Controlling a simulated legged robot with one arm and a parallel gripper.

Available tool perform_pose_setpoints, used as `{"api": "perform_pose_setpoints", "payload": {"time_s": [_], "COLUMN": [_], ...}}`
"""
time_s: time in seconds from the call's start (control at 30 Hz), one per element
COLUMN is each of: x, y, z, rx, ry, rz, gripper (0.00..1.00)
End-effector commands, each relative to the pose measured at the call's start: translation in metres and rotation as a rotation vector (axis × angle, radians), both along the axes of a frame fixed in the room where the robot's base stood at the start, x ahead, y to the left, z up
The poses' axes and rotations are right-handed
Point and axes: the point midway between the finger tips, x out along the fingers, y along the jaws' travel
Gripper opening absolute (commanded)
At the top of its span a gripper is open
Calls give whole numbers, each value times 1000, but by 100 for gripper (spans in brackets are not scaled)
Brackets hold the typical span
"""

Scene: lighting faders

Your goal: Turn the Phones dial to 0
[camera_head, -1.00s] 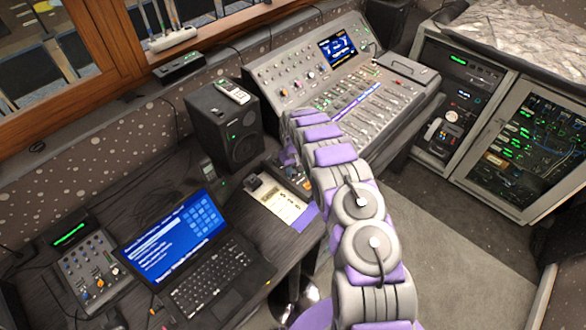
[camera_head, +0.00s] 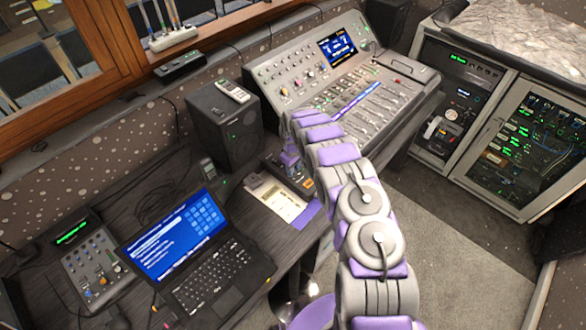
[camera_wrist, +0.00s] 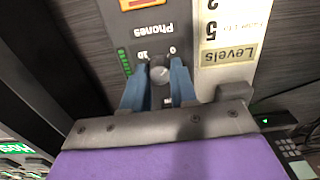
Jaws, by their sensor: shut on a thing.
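In the wrist view the Phones dial (camera_wrist: 161,72) is a small grey round knob on a dark panel (camera_wrist: 150,48), which appears upside down. The panel bears the label "Phones", with "10" and "0" printed beside the dial. My gripper (camera_wrist: 160,82) has its two blue fingers on either side of the dial, shut on it. The fingers and the gripper body hide the lower part of the panel. In the head view my purple and grey arm reaches over the desk and hides most of the gripper and the dial.
A black speaker (camera_head: 222,125) stands behind the panel. A large mixing console (camera_head: 290,70) is at the back, and a laptop (camera_head: 185,250) and small mixer (camera_head: 90,265) are at the left.

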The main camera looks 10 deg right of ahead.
Motion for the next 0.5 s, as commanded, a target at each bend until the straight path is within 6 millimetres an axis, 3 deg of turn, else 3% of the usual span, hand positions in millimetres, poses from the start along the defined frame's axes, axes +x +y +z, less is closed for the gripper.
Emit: {"api": "perform_pose_setpoints", "payload": {"time_s": [0.17, 0.2, 0.43, 0.5], "x": [3, 2, 1, 1], "y": [0, 0, 0, 0], "z": [2, 2, 1, 1], "rx": [0, 0, -1, 0], "ry": [-8, -8, -4, -4], "rz": [0, 0, -1, -1], "gripper": [0, 30, 52, 52]}}
